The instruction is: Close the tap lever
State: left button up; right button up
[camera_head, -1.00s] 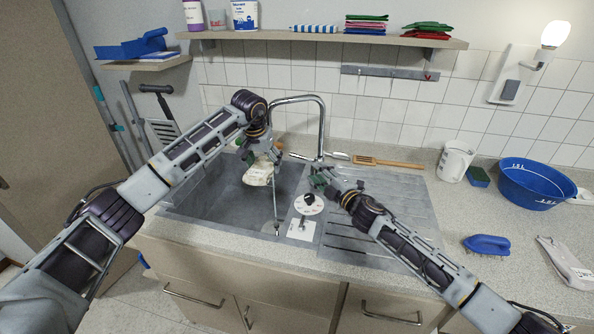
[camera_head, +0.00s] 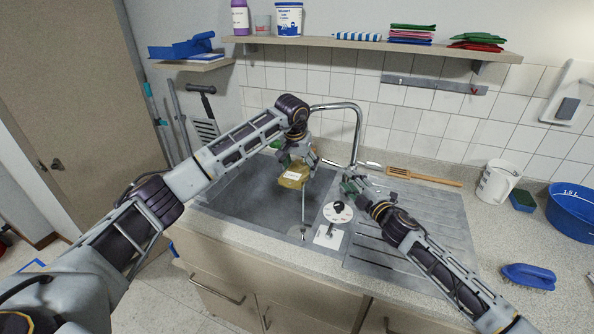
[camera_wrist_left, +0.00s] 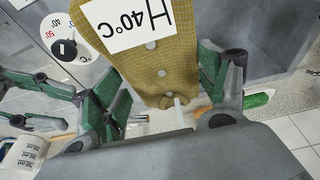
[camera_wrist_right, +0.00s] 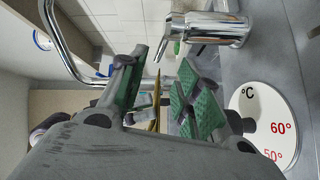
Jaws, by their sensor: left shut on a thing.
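The chrome tap (camera_head: 357,130) arches over the sink, its spout end hidden behind my left gripper. Its lever (camera_wrist_right: 165,38) juts from the tap base (camera_wrist_right: 218,28) in the right wrist view. My right gripper (camera_head: 350,186) is near the tap base; in its wrist view (camera_wrist_right: 158,95) the fingers are apart and empty, with the lever beyond the tips. My left gripper (camera_head: 300,160) is shut on a yellow-brown cloth (camera_head: 292,176) below the spout; its label (camera_wrist_left: 128,22) reads 40°C. A thin pale vertical line (camera_head: 303,208), possibly water, runs down beside the cloth.
A white temperature dial (camera_head: 338,212) sits on the sink edge, just in front of my right gripper. The shelf (camera_head: 370,44) hangs above.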

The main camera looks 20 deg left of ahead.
aim_at(333, 164)
jog(key=shift+s+a+h, duration=0.1)
jog(key=shift+h, duration=0.2)
dwell(0.5)
dwell(0.4)
jog(key=shift+x, duration=5.95)
jog(key=shift+c, duration=0.5)
grip_shut()
